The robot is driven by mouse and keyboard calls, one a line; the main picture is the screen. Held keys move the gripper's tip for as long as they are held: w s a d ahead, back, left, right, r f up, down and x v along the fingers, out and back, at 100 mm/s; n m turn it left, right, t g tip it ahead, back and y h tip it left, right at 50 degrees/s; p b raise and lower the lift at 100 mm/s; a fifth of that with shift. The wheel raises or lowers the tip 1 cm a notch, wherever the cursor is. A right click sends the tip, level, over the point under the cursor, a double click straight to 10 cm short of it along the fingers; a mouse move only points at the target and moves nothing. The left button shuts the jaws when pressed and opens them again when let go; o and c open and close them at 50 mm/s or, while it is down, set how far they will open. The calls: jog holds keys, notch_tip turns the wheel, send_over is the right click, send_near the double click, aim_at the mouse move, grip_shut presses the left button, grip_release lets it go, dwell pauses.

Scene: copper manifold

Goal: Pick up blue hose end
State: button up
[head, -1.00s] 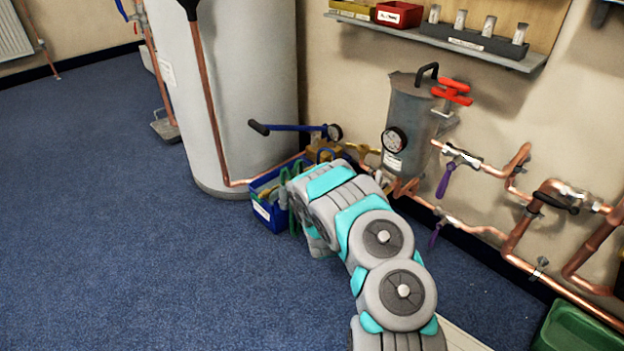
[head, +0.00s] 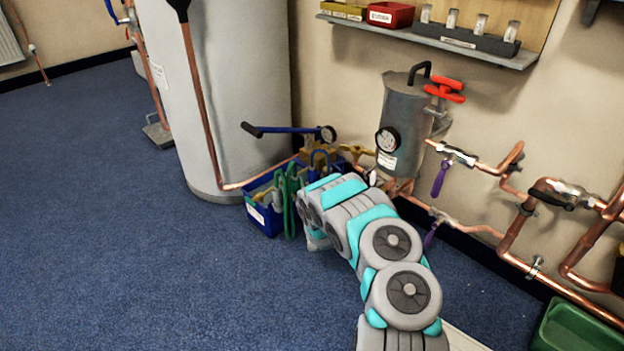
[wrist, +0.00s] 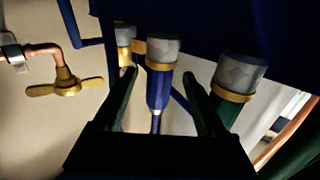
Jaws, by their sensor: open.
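In the wrist view the blue hose end (wrist: 159,84) hangs down from a dark blue edge, with a grey hex nut and a brass ring above its blue body. My gripper (wrist: 161,76) is open, its two dark fingers on either side of the blue hose end; I cannot tell whether they touch it. A green hose end (wrist: 233,90) with a similar nut and brass ring is just right of the right finger. In the head view my arm hides my gripper. A blue crate (head: 265,219) with hoses stands left of my arm.
A green hose (head: 291,203) hangs over the crate. A brass tap handle (wrist: 67,84) is left of the fingers. A grey vessel (head: 405,125) and copper pipes (head: 520,225) line the wall. Open blue carpet (head: 130,250) lies to the left.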

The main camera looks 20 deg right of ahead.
aim_at(311, 173)
jog(key=shift+b+x, duration=0.45)
jog(key=shift+x, duration=2.2)
grip_shut()
